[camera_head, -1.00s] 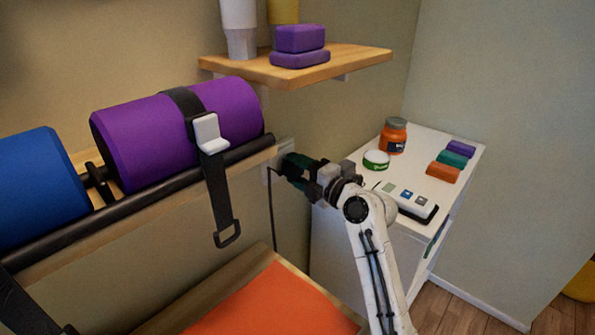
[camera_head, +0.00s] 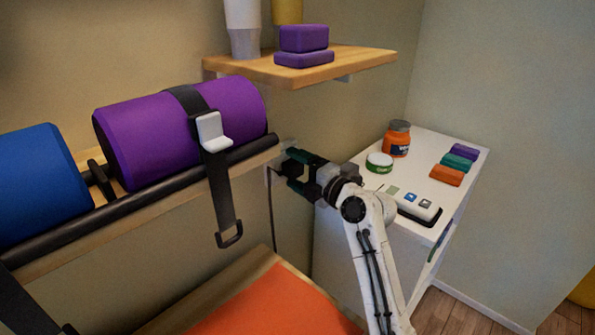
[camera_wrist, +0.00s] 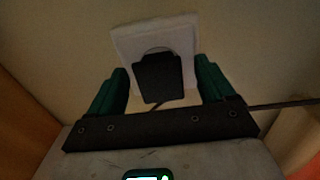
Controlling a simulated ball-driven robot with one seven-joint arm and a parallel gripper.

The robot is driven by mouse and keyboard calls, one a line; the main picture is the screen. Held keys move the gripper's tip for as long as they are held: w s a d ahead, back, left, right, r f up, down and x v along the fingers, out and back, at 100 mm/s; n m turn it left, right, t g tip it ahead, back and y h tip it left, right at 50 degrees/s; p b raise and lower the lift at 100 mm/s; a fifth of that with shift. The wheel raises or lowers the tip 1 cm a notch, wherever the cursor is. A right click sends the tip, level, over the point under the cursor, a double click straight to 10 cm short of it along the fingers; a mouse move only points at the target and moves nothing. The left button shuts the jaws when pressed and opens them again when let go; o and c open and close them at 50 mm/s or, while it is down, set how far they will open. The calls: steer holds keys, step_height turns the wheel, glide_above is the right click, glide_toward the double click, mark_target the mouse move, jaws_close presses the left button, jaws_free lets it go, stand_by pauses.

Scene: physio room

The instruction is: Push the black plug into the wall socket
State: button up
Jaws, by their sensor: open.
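The black plug (camera_wrist: 158,78) is at the white wall socket (camera_wrist: 150,36) in the wrist view, in front of its round recess. How deep it sits cannot be told. My gripper (camera_wrist: 161,67) is open, with one green finger on each side of the plug and a gap at both sides. In the head view, my gripper (camera_head: 290,169) is close to the wall at the socket (camera_head: 287,146), which is mostly hidden behind it. The plug cannot be made out there. A dark cable (camera_head: 271,205) hangs down the wall below.
A wooden rail with a purple roller (camera_head: 165,140) and a hanging strap (camera_head: 222,190) is left of my gripper. A white cabinet (camera_head: 395,175) with a jar (camera_head: 397,140), tin and blocks stands right. A wooden shelf (camera_head: 350,65) is above.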

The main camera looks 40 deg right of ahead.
steer(key=s+b, duration=0.1)
steer(key=s, duration=0.9)
steer(key=shift+s+d+b, duration=0.15)
steer(key=shift+s+b, duration=0.25)
